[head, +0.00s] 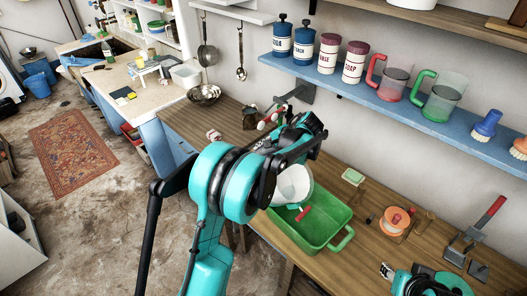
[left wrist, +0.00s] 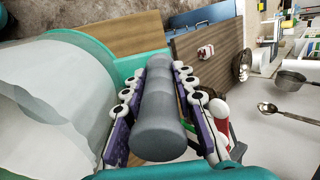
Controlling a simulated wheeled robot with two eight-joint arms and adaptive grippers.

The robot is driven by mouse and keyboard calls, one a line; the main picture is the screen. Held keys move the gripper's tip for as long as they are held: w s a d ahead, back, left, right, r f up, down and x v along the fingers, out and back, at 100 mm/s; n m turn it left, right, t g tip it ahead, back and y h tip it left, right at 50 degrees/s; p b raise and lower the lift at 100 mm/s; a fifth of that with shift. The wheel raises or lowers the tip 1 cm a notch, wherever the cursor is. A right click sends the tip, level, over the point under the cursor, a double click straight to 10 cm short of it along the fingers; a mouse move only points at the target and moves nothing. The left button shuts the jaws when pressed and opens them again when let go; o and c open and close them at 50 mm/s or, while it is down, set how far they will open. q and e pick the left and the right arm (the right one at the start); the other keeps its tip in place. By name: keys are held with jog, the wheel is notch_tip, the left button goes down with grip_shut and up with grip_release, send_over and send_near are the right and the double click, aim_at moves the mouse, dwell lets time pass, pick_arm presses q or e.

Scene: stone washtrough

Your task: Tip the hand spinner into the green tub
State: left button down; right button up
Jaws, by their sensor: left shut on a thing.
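The green tub (head: 333,222) stands on the wooden bench, below and to the right of my left arm. The hand spinner's white drum (head: 292,186) is over the tub's back left part, partly hidden by my arm. In the left wrist view, my left gripper (left wrist: 160,75) is shut around a grey cylindrical handle (left wrist: 158,120), with the pale drum (left wrist: 45,95) close beside it at the left. A small red thing (head: 304,213) shows in the tub below the drum. My right gripper (head: 388,270) is at the lower right; its jaw state is unclear.
An orange round thing (head: 397,220) and a red-handled tool (head: 480,222) are on the bench right of the tub. A blue shelf (head: 400,105) with canisters and jugs runs above. A metal bowl (head: 204,94) sits at the bench's far left.

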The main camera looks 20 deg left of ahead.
pick_arm(q)
jog(key=shift+d+r, duration=0.1)
jog(key=shift+s+d+r+y, duration=0.15)
jog(key=shift+d+r+y, duration=0.45)
jog(key=shift+r, duration=0.25)
jog(key=shift+s+d+r+y, duration=0.1)
jog(key=shift+d+r+y, duration=0.45)
jog(key=shift+r, duration=0.25)
jog(key=shift+t+y, duration=0.4)
jog(key=shift+y, duration=0.55)
jog(key=shift+s+d+r+b, duration=0.15)
jog(key=shift+d+r+b, duration=0.1)
jog(key=shift+d+r, duration=0.5)
jog(key=shift+s+d+r+b, duration=0.1)
jog(key=shift+d+r+b, duration=0.15)
jog(key=shift+d+r, duration=0.45)
jog(key=shift+d, duration=0.1)
